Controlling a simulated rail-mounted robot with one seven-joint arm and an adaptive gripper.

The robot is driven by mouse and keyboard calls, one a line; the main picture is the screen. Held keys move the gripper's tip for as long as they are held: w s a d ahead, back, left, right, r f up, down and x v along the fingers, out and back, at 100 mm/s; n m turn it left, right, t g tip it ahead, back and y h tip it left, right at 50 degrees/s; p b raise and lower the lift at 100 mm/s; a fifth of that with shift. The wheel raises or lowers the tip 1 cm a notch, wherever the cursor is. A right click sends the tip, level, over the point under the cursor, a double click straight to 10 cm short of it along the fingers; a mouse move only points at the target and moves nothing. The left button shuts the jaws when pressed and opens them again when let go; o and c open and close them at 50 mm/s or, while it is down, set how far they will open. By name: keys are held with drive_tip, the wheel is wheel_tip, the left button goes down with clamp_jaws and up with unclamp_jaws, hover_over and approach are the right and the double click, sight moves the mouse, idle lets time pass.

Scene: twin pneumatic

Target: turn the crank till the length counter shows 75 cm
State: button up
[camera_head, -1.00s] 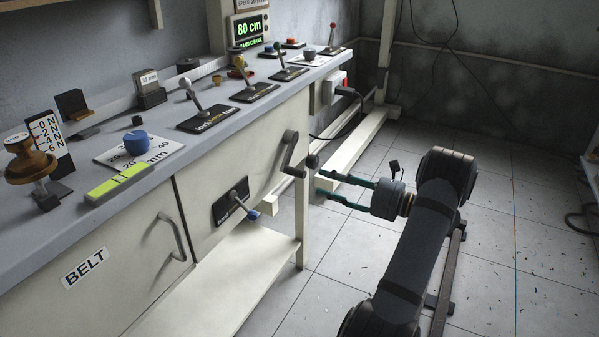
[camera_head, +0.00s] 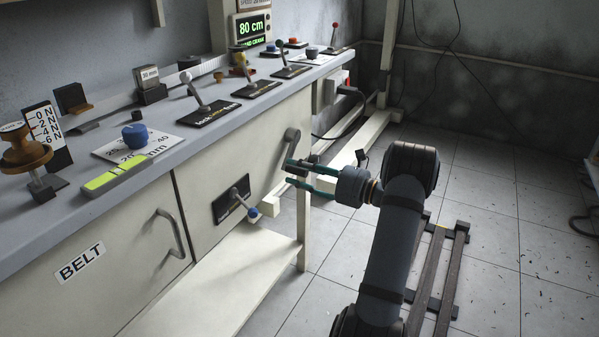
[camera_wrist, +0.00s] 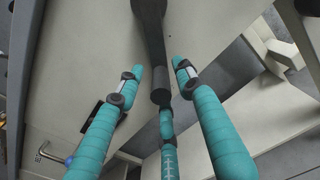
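The length counter (camera_head: 250,27) stands on the bench at the back and reads 80 cm in green. The dark grey crank (camera_head: 291,141) is on the right part of the cream front panel, its lower end partly hidden by my fingers. In the wrist view the crank's dark grip (camera_wrist: 155,50) runs down from the top, its rounded end between my teal fingers. My gripper (camera_head: 291,174) is at the crank's lower end with its fingers spread. In the wrist view my gripper (camera_wrist: 157,68) has fingers left and right of the grip, with visible gaps, and one below its end.
A small lever with a blue knob (camera_head: 252,212) sticks out of the panel below and left of the crank. A cupboard handle (camera_head: 171,234) and a table leg (camera_head: 303,225) are nearby. Several levers stand on the bench top (camera_head: 190,144). The floor to the right is mostly clear.

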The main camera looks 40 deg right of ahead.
drive_tip(key=shift+c, duration=1.2)
clamp_jaws()
